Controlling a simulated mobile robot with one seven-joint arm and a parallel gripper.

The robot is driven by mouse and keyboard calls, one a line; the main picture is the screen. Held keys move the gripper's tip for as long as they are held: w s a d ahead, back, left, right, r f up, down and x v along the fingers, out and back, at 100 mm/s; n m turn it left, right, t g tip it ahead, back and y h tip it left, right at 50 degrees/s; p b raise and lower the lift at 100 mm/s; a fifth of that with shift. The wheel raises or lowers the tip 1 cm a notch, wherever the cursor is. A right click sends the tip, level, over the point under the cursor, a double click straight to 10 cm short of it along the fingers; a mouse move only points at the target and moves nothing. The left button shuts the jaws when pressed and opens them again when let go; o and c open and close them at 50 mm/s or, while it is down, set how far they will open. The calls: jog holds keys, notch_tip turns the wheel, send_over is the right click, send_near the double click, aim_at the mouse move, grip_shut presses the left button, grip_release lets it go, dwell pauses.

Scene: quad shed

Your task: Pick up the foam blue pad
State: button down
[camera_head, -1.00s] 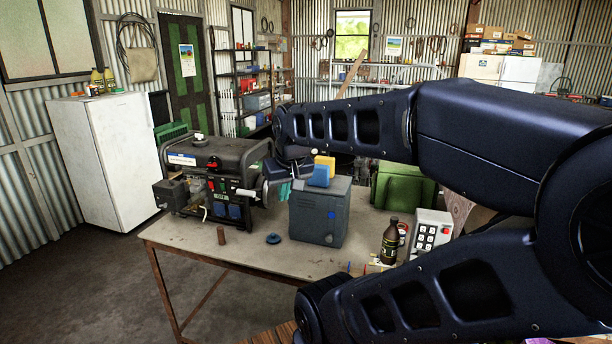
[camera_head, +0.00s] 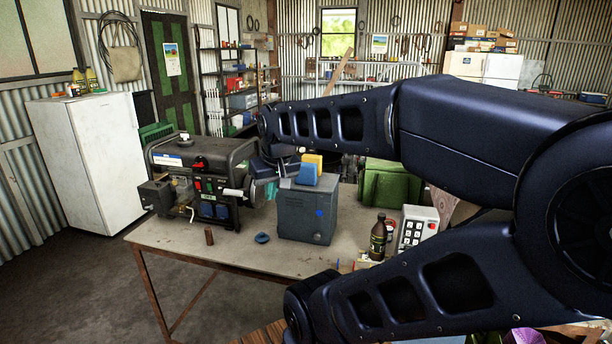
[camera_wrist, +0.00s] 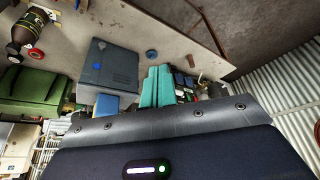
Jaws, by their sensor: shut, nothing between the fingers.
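The foam blue pad (camera_head: 306,176) stands on top of a dark grey-blue box (camera_head: 307,214) on the table, with a yellow block (camera_head: 315,160) right behind it. In the wrist view the blue pad (camera_wrist: 107,104) shows at the box's near edge, left of my fingers and partly cut off by my gripper's body. My gripper (camera_wrist: 157,80) has teal fingers, shut together and empty, to the right of the box in that view. In the head view my gripper (camera_head: 271,188) is just left of the pad, between it and the generator, apart from the pad and partly hidden.
A generator (camera_head: 195,185) stands close on the left of the table (camera_head: 195,252). A brown bottle (camera_head: 378,238), a keypad box (camera_head: 416,227) and a green case (camera_head: 392,186) are to the right. A blue round piece (camera_head: 262,238) and brown cylinder (camera_head: 209,236) lie in front.

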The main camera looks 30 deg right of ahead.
jog(key=shift+c, duration=0.2)
grip_release()
dwell(0.3)
jog(key=m+g+h, duration=0.1)
jog(key=m+h, duration=0.2)
jog(key=m, duration=0.6)
send_near(306, 164)
jog(key=w+f, duration=0.1)
jog(key=f, duration=0.1)
jog(key=x, duration=0.4)
jog(key=shift+w+d+f, duration=0.1)
jog(key=shift+w+d, duration=0.05)
jog(key=shift+s+x, duration=0.2)
jog(key=shift+x, duration=1.35)
jog(key=shift+s+x, duration=0.2)
jog(key=shift+x, duration=1.4)
